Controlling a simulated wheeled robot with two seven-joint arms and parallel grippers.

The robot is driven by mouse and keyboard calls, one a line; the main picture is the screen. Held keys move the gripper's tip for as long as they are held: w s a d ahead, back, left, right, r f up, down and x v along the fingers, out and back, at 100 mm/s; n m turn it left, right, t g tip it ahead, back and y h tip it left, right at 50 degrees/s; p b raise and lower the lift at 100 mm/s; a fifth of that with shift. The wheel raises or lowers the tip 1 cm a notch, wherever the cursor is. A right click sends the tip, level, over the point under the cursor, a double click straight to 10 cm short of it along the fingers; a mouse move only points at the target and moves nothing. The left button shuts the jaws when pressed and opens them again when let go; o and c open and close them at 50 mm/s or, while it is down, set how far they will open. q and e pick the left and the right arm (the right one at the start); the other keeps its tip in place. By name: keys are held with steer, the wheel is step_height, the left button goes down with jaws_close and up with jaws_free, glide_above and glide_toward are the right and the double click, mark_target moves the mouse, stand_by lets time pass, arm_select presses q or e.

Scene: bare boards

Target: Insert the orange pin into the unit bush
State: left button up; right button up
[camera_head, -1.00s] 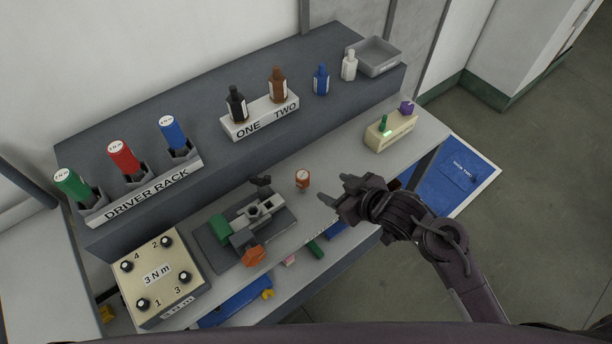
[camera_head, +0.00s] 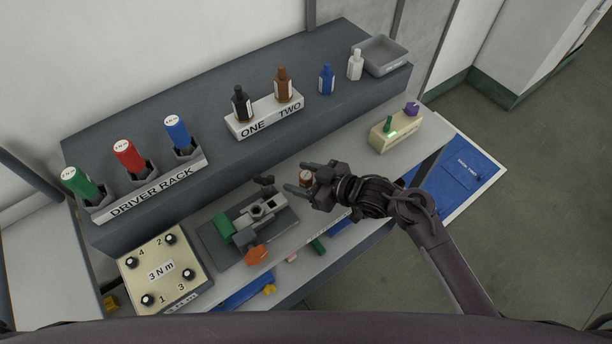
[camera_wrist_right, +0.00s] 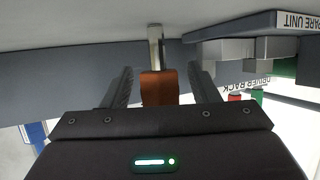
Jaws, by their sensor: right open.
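The orange pin (camera_head: 306,176) stands on the bench right of the unit, partly covered by my right gripper (camera_head: 298,180). In the right wrist view the pin (camera_wrist_right: 159,87) has an orange-brown body and a pale metal part beyond it. My right gripper (camera_wrist_right: 162,88) is open, with one finger on each side of the pin and a visible gap on both sides. The grey unit (camera_head: 270,207) sits in a dark fixture at the middle of the bench. Dark openings show on its top, but I cannot tell which is the bush. My left gripper is not in view.
The fixture has a green block (camera_head: 223,228) and an orange handle (camera_head: 257,255). A torque box (camera_head: 160,270) stands left. The raised shelf behind carries the driver rack (camera_head: 150,187) and bottles. A beige box (camera_head: 396,133) with a green light stands at the right.

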steer(key=shift+w+a+f, duration=0.2)
steer(key=shift+a, duration=0.15)
steer(key=shift+c, duration=0.3)
steer(key=c, duration=1)
steer(key=shift+d, duration=0.1)
